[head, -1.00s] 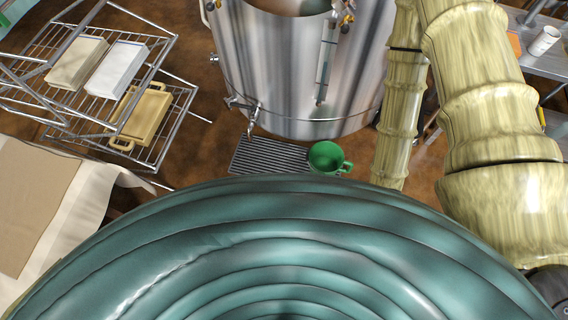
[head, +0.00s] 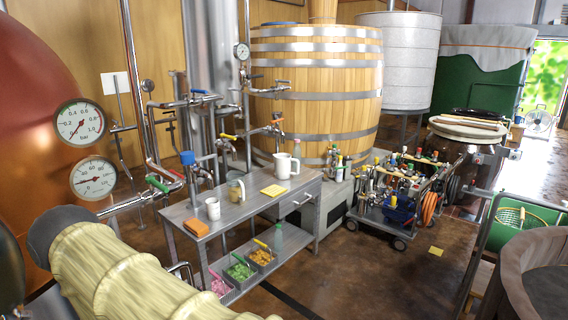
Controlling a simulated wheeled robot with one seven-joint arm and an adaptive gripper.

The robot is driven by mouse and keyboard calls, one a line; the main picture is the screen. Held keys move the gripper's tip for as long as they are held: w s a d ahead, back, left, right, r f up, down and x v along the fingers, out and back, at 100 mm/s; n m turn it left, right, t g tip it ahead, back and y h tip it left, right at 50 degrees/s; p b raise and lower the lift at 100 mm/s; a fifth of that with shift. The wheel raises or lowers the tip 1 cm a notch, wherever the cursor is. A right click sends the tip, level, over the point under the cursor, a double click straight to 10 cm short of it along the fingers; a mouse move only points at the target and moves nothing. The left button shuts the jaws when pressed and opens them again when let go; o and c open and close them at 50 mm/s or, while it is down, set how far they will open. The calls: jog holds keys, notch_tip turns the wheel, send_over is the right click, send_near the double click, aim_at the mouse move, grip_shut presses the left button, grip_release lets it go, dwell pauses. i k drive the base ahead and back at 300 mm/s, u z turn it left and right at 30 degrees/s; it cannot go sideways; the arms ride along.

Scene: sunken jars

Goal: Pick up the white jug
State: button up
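The white jug (head: 283,166) stands upright at the back of a grey metal worktable (head: 238,212), near its right end. Its handle points right. Taps and pipes rise close behind and to the left of it. A smaller white mug (head: 213,209) and a glass mug with tan contents (head: 236,191) stand to its left on the same top. My arm shows at the lower left, well apart from the jug. My gripper is not in the picture.
A yellow pad (head: 273,190) lies in front of the jug, and an orange block (head: 196,227) lies at the table's left end. A crowded bottle cart (head: 390,210) stands to the right. Brown floor (head: 345,275) is open in front.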

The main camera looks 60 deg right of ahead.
aim_at(282, 161)
jog(key=z, duration=0.55)
jog(key=i, duration=0.55)
jog(key=z, duration=1.55)
jog(key=i, duration=1)
jog(key=z, duration=0.4)
jog(key=i, duration=1.35)
jog(key=u, duration=0.2)
